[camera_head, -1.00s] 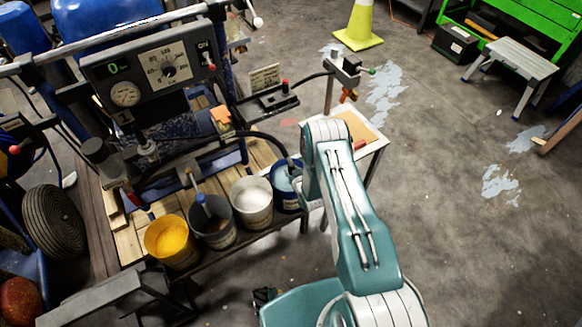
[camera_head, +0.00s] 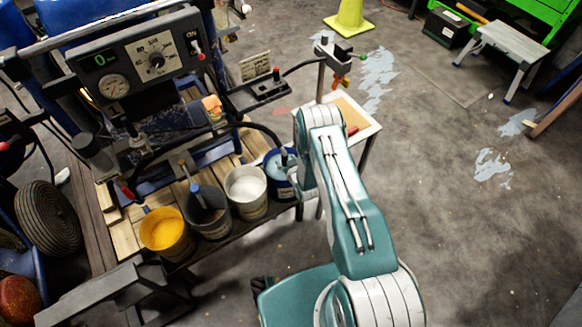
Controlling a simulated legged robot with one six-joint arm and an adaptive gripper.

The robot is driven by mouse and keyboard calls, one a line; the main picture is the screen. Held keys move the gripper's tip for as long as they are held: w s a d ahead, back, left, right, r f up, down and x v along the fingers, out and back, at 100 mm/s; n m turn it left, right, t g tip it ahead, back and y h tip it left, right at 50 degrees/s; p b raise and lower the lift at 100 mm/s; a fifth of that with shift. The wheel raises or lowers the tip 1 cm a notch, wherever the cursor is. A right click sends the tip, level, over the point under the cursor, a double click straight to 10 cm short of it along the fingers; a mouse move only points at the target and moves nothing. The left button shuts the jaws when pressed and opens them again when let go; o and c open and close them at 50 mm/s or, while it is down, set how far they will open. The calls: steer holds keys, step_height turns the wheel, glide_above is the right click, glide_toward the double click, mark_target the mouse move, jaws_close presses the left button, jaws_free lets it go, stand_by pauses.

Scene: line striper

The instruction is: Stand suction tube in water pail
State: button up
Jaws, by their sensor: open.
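A blue pail (camera_head: 273,184) with pale blue liquid inside stands at the right end of a row of pails on the wooden deck. A black hose (camera_head: 262,128) arches from the machine down to this pail. A bluish upright piece (camera_head: 284,157) at the hose's lower end stands at the pail's mouth; its bottom end is hidden, so I cannot tell how deep it sits. My gripper (camera_head: 293,174) is at the right rim of the blue pail, open, partly hidden by my arm. I cannot tell whether it touches the tube.
A white pail (camera_head: 246,200), a dark pail (camera_head: 206,222) with a blue-handled tool and a yellow pail (camera_head: 167,241) stand to the left. The control panel (camera_head: 142,62) rises behind. A small side table (camera_head: 366,128) stands right of the hose.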

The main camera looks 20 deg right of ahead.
steer(key=v, duration=1)
steer(key=shift+s+r, duration=0.15)
steer(key=shift+s, duration=0.25)
